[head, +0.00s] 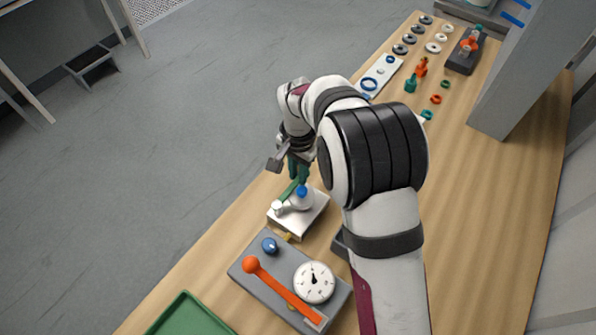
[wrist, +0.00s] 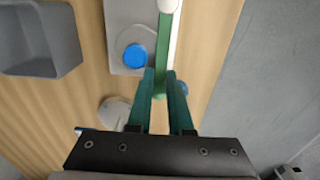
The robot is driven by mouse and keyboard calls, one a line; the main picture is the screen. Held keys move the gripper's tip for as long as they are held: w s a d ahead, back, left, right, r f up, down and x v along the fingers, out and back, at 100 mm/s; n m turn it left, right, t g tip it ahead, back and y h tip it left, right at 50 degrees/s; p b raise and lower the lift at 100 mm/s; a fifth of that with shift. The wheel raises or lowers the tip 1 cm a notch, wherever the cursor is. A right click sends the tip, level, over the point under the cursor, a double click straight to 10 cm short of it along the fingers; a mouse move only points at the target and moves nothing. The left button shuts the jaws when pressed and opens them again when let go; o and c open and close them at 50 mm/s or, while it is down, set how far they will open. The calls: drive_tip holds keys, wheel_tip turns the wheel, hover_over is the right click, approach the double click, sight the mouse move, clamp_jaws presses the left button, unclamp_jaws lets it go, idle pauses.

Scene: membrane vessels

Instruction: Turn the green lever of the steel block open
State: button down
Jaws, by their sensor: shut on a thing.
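The steel block (head: 312,217) stands near the left edge of the wooden table, with a white body and a blue cap (head: 302,191) on top. Its green lever (head: 287,194) lies along the block's left side. In the wrist view the lever (wrist: 163,50) runs away from me beside the blue cap (wrist: 135,56), with a white end at the top. My gripper (head: 297,175) reaches down over the lever's far end. In the wrist view its teal fingers (wrist: 161,80) are shut on the lever near its end, one on each side.
A grey block with a dial (head: 314,282) and an orange lever (head: 284,289) stands just in front. A green tray (head: 190,318) lies at the near edge. A grey bin (wrist: 40,40) is close by in the wrist view. Rings and pegs lie at the far end, beside a grey column (head: 525,75).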

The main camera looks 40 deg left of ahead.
drive_tip(key=shift+a, duration=0.1)
idle(0.6)
drive_tip(key=shift+a+n, duration=0.75)
drive_tip(key=shift+n, duration=0.35)
drive_tip(key=s+a+n, duration=0.6)
drive_tip(key=s+n, duration=0.2)
drive_tip(key=n, duration=0.7)
drive_tip(key=shift+a+n, duration=0.25)
drive_tip(key=shift+n, duration=0.15)
drive_tip(key=shift+s, duration=0.1)
drive_tip(key=c, duration=0.8)
unclamp_jaws()
